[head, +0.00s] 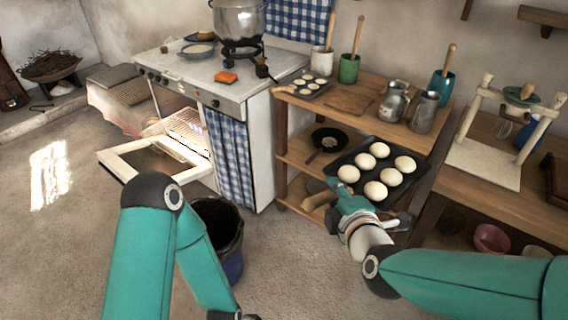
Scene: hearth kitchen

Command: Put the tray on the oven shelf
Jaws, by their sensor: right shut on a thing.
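The dark tray (370,174) with several pale round buns is right of the middle, in front of the wooden shelf unit. My right gripper (347,198) is shut on its near edge, and the tray looks about level. I cannot tell whether the tray is clear of the shelf unit. The white oven (228,97) stands to the left with its door (122,158) folded down open. The oven shelf, a wire rack (187,128), shows in the lit opening, partly outside it.
A dark bucket (232,262) stands on the floor below the oven's right end. A pot (238,20) is on the stove top. The wooden shelf unit (290,150) holds a pan (329,138) and jugs. Floor left of the oven door is clear.

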